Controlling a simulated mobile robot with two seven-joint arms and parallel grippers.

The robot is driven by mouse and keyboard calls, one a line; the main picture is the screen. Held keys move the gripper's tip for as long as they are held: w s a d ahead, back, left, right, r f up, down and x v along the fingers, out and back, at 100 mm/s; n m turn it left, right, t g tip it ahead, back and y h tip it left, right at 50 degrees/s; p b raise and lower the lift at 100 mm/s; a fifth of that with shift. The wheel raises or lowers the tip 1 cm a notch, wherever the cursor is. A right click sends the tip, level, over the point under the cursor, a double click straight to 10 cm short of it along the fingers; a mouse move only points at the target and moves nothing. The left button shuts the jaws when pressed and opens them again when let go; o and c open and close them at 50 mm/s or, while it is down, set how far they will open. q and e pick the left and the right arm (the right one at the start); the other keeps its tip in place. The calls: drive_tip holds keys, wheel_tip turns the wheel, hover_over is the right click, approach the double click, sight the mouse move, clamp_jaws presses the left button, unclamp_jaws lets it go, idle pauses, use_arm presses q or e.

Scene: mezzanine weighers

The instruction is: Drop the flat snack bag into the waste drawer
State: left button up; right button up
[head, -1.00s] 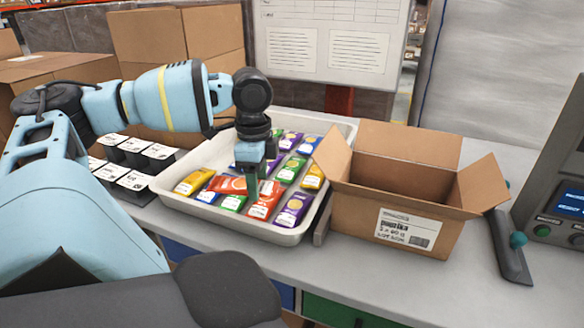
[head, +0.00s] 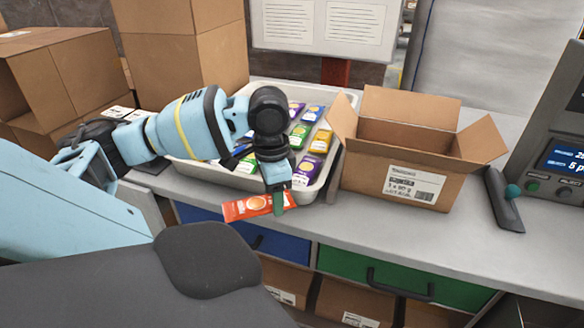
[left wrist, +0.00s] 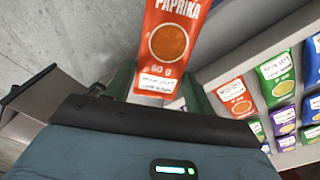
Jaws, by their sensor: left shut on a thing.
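My left gripper (head: 277,200) is shut on a flat orange-red paprika snack bag (head: 247,207). It holds the bag out in front of the counter's front edge, over the blue drawer front. In the left wrist view the bag (left wrist: 168,50) stands between the two fingers, its printed face towards the camera. A blue drawer (head: 262,240) and a green drawer (head: 385,279) sit under the counter, and both look closed. I cannot tell which drawer is for waste. My right gripper is not in view.
A white tray (head: 335,165) with several coloured snack bags stands on the counter behind my gripper. An open cardboard box (head: 380,183) is to its right. Cardboard boxes (head: 362,303) stand below the drawers.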

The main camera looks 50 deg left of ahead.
use_arm(q)
drive_tip(key=w+d+f+n+b, duration=0.1)
drive_tip(key=w+d+n, duration=0.1)
drive_tip(key=d, duration=0.8)
drive_tip(key=w+d+f+n+b, duration=0.1)
drive_tip(key=w+d, duration=0.4)
drive_tip(key=d, duration=0.6)
drive_tip(key=shift+d+n, duration=0.15)
drive_tip(key=shift+n, duration=0.45)
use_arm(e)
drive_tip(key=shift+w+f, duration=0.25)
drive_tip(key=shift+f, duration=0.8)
use_arm(q)
drive_tip(key=shift+w+f, duration=0.1)
